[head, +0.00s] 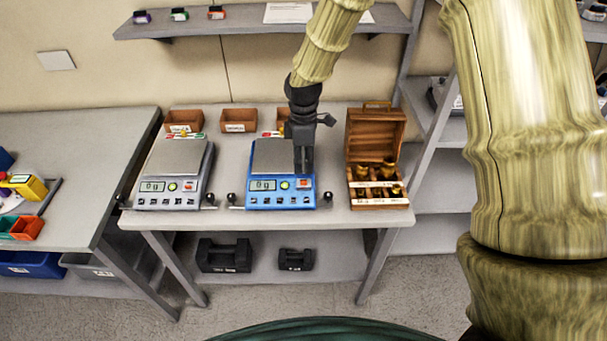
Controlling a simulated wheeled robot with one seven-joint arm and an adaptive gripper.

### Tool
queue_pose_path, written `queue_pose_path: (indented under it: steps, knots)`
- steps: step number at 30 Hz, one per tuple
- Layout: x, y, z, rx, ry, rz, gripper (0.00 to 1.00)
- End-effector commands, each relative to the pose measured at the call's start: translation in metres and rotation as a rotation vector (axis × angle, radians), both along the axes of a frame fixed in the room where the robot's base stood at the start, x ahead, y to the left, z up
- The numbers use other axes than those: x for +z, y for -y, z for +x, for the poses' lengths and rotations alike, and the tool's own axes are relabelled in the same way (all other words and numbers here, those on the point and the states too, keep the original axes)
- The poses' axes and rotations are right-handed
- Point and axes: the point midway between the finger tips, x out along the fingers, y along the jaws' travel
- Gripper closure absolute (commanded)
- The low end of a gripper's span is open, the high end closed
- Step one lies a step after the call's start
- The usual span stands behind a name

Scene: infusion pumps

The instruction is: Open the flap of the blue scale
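The blue scale (281,195) stands on the middle table, with a grey weighing plate, a display reading 0 g and a row of buttons on its front. A small red and white part (304,184) sits at the right of its front panel. I cannot tell for sure which part is the flap. My gripper (304,171) points down over the right side of the blue scale, just behind the red and white part. It hides part of the plate. Its fingers look close together, but their gap and any contact with the scale cannot be made out.
A grey scale (170,186) stands to the left. An open wooden box (377,136) with brass weights is close on the right. Small brown bins (239,120) line the back, below a wall shelf (250,27). Small black knobs flank the scales. The table's front edge (270,219) is clear.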

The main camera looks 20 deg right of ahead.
Motion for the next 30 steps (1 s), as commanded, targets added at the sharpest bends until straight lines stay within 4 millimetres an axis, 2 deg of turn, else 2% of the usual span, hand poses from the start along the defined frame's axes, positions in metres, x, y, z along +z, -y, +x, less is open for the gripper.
queue_pose_path:
  steps: [9, 15, 29, 30]
  knots:
    - [-0.037, -0.001, -0.004, 0.000, -0.001, -0.001, 0.72]
    - [-0.055, -0.001, -0.005, 0.000, -0.001, -0.001, 0.72]
    - [-0.063, -0.001, -0.005, 0.000, 0.001, 0.000, 0.72]
    - [-0.063, -0.001, -0.005, 0.000, 0.001, 0.000, 0.76]
